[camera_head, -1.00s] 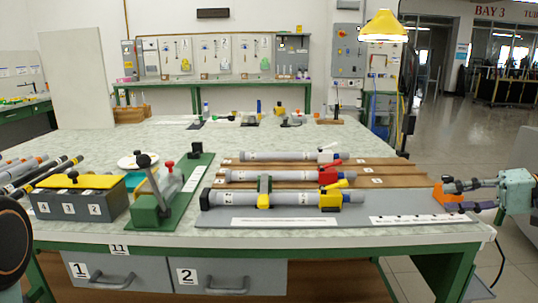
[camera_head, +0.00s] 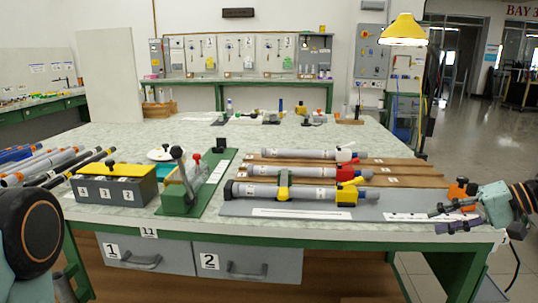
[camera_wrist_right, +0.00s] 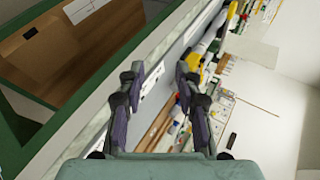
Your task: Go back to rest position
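My right gripper (camera_head: 440,218) is at the right edge of the workbench, near the front right end of the grey board. Its two fingers stand apart with nothing between them, as the right wrist view (camera_wrist_right: 160,78) also shows. My left gripper is not in view; only a dark round part of my left arm shows at the lower left. The nearest rod (camera_head: 262,191) lies on the grey board (camera_head: 235,208) in yellow and black fittings. Two more rods, the middle one (camera_head: 292,171) and the far one (camera_head: 290,153), lie on the brown boards behind it.
A green press (camera_head: 180,198) with a black lever and a dark box (camera_head: 115,188) with a yellow lid stand left of the boards. Several loose rods (camera_head: 50,163) lie at the far left. An orange block (camera_head: 460,190) is beside my right gripper.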

